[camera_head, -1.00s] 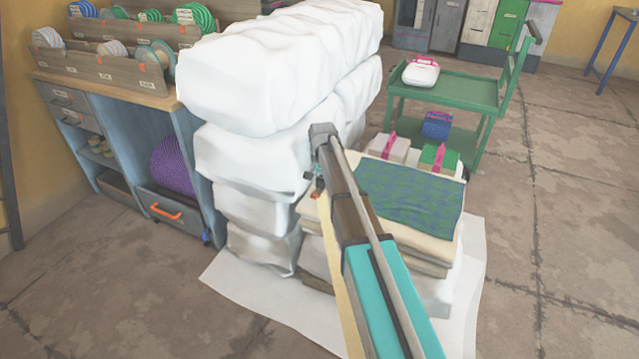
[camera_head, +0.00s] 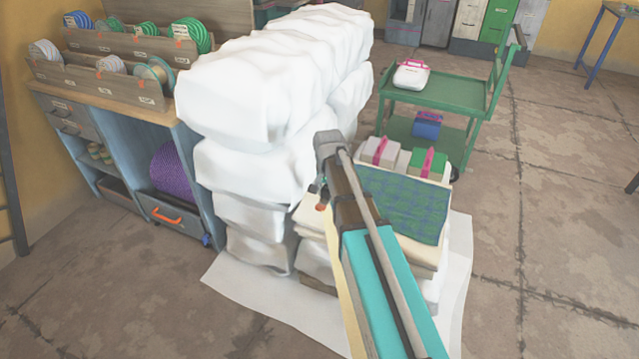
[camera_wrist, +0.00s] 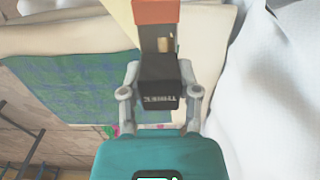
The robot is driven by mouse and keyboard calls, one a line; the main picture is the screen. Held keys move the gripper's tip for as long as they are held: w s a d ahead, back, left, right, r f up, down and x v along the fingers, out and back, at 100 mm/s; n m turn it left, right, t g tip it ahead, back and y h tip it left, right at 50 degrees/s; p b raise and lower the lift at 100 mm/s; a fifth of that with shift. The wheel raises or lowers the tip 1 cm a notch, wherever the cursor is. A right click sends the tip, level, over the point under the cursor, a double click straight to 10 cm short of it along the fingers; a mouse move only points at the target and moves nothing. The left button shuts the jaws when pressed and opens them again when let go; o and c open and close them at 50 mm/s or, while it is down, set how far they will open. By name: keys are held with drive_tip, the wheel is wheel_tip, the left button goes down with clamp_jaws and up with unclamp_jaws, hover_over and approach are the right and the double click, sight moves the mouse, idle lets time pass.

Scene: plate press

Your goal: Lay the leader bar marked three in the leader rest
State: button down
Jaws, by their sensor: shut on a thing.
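My gripper (camera_wrist: 160,95) is shut on a dark block with small, upside-down lettering, which looks like the word three, on the leader bar (camera_wrist: 160,88). An orange-red end piece of the bar stands out beyond the fingers. In the head view my arm hides most of the gripper; a small orange tip (camera_head: 321,207) shows beside the white wrapped stack. A long pale strip (camera_head: 352,318) runs down along my arm; I cannot tell whether it belongs to the bar. I cannot make out the leader rest in either view.
White wrapped bales (camera_head: 245,100) stand tall just left of my arm. A lower stack with a blue-green checked cloth (camera_head: 405,203) lies right of it, on a white sheet (camera_head: 455,270). A green cart (camera_head: 455,90) stands behind. Spool shelves (camera_head: 120,85) are left.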

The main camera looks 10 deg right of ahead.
drive_tip(key=shift+s+d+r+p, duration=0.1)
drive_tip(key=shift+s+r+p, duration=0.15)
drive_tip(key=shift+s, duration=0.4)
drive_tip(key=shift+s+d+r+p, duration=0.1)
drive_tip(key=shift+s+r, duration=0.25)
drive_tip(key=shift+s, duration=0.25)
drive_tip(key=shift+s+a, duration=0.1)
drive_tip(key=shift+s, duration=0.05)
